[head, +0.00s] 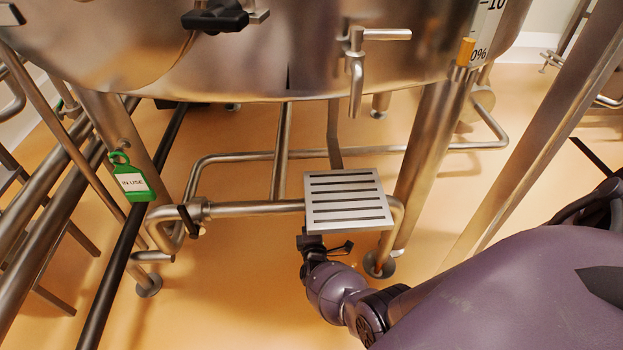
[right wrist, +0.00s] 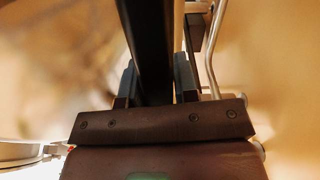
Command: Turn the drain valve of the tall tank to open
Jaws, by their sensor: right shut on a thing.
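The tall tank (head: 270,50) is a steel vessel on legs, filling the top of the head view. My right gripper (head: 314,240) is low beneath it, just below the slotted steel plate, which hides part of that area from above. In the right wrist view my right gripper (right wrist: 156,88) is shut on a long black bar (right wrist: 150,40), which looks like a valve handle. The bar runs away between the two fingers. The valve body behind it cannot be made out. My left gripper is in neither view.
The slotted plate (head: 348,200) sits directly above my right gripper. A steel pipe (head: 255,208) with a black lever (head: 187,220) runs to the left. A green IN USE tag (head: 133,184) hangs by a left leg. A small tap (head: 357,70) projects from the tank. Open floor (head: 230,290) lies in front.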

